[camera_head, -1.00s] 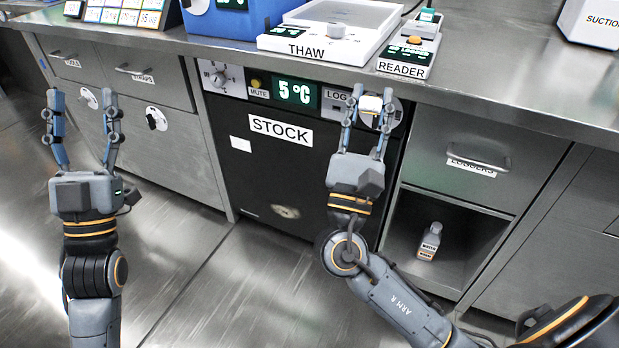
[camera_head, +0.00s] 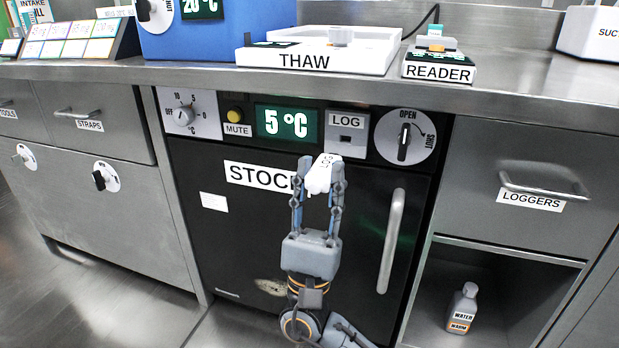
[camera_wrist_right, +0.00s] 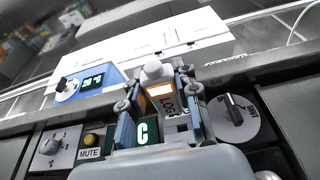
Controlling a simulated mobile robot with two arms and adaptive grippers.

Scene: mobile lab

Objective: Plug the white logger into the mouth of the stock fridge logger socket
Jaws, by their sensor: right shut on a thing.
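The white logger (camera_head: 319,176) is held between the fingertips of my right gripper (camera_head: 320,170), which is shut on it. In the head view it is in front of the black stock fridge (camera_head: 240,245), below the LOG panel (camera_head: 347,122). The logger socket (camera_head: 346,139) is a small dark slot in that panel, up and right of the logger; the two look apart. In the right wrist view, the logger's white end (camera_wrist_right: 156,71) shows between the fingers, with the panel partly hidden behind. My left gripper is out of view.
The fridge's round OPEN/SHUT dial (camera_head: 403,138) is right of the socket, above the door handle (camera_head: 391,240). The 5 °C display (camera_head: 287,124) is left of it. The counter edge (camera_head: 300,83) overhangs above, carrying the thaw tray (camera_head: 345,60) and reader (camera_head: 438,70).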

